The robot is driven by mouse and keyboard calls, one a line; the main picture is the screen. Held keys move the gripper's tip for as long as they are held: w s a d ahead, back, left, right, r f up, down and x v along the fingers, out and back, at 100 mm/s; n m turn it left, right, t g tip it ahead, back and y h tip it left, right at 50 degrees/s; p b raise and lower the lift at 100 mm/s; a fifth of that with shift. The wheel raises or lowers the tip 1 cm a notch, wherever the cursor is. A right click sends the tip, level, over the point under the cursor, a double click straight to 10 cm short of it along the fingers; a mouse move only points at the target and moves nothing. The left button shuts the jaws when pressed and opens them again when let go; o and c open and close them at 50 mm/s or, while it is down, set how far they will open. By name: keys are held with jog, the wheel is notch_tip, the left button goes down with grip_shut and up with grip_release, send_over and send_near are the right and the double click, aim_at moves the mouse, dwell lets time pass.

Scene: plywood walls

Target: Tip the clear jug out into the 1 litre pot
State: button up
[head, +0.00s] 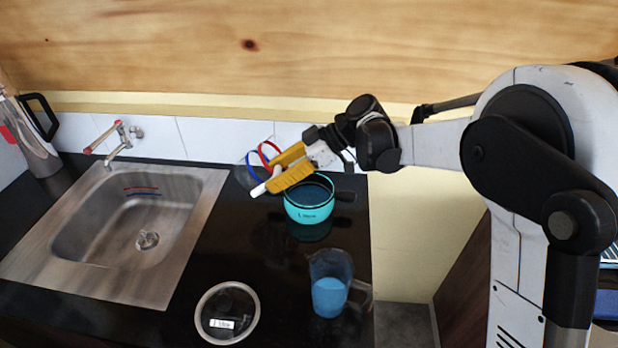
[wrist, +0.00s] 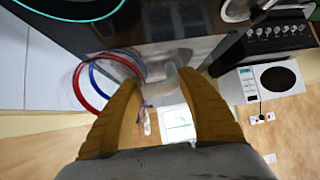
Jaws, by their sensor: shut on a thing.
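My gripper (head: 268,184) has yellow fingers and is shut on a see-through vessel with a red and a blue ring (head: 254,168), apparently the clear jug. In the wrist view its rings (wrist: 92,88) lie left of the fingers (wrist: 170,90). It is steeply tilted, in the air just left of and above a turquoise pot (head: 300,212); its contents cannot be made out. The pot stands on the black counter with a label too small to read surely, perhaps "1 litre". Its inside looks dark. Its rim shows in the wrist view (wrist: 70,17).
A jug of blue contents (head: 328,297) stands near the counter's right edge. A round clear vessel with a white label (head: 227,312) is at the front. A steel sink (head: 90,285) is left, with a tap (head: 125,138) and a steel pitcher (head: 38,150) behind.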

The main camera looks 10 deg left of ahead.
jog(key=s+a+r+t+h+p, duration=0.1)
jog(key=a+h+p, duration=0.6)
jog(key=h, duration=0.3)
jog(key=shift+t, duration=0.3)
jog(key=shift+a+r, duration=0.1)
